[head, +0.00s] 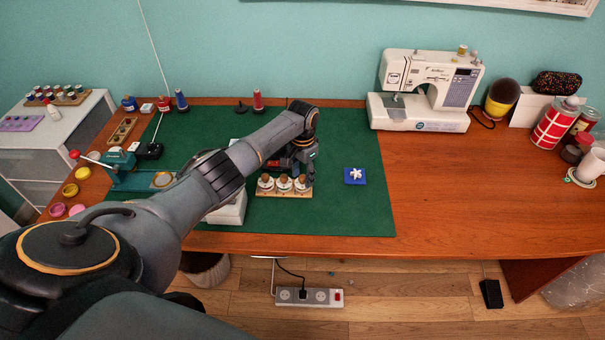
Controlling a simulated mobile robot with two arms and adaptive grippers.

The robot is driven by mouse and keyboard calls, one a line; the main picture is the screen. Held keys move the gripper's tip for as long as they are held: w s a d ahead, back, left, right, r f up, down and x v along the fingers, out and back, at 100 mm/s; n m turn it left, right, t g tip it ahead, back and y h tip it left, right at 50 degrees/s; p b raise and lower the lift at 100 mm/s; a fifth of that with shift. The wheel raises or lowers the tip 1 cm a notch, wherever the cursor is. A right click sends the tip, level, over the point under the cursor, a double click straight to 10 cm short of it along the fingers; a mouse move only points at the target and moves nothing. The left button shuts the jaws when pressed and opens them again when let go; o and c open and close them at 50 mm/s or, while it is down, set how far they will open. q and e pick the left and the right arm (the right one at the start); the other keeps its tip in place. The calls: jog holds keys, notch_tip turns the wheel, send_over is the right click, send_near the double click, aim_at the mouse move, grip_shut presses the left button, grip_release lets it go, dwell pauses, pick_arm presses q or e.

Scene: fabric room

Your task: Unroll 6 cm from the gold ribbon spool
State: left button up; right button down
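My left gripper (303,172) is over the green mat (345,215), at the back edge of a small wooden rack (284,194). Three small round whitish items with brown tops (284,183) sit side by side in the rack. I cannot make out which thing is the gold ribbon spool. The gripper's fingers are small, dark and partly hidden by my own arm, so I cannot tell if they are open or hold anything. My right gripper is not in view.
A blue square with a white flower shape (355,175) lies right of the rack. A white box (229,212) shows partly below my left arm. A sewing machine (424,91) stands at the back. The mat's right front is clear.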

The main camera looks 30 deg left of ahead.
pick_arm(q)
grip_shut()
